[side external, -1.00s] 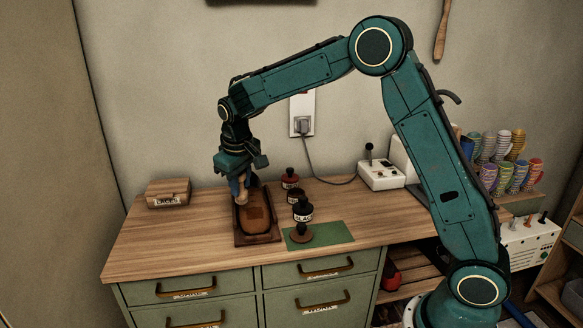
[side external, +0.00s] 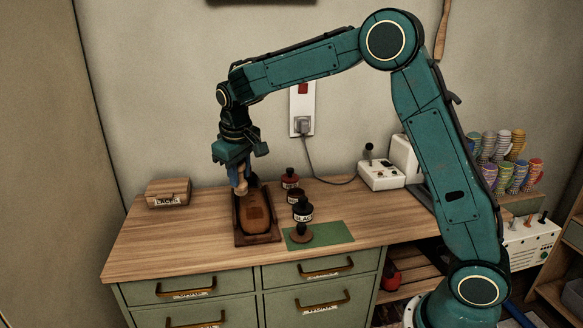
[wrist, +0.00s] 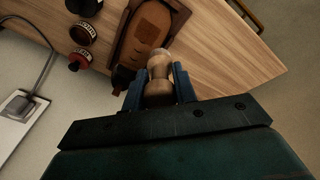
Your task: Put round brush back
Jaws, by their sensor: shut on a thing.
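My gripper (side external: 238,172) is shut on a light wooden, knobbed handle, which I take to be the round brush (side external: 241,187). The handle also shows between the blue fingers in the wrist view (wrist: 160,68). My gripper holds it above the back left part of a dark wooden tray (side external: 274,237). Its bristles cannot be made out.
A red-capped jar (side external: 290,181) and a small dark jar (side external: 295,195) stand behind. A labelled wooden box (side external: 168,192) is at left. The bench's front left is clear.

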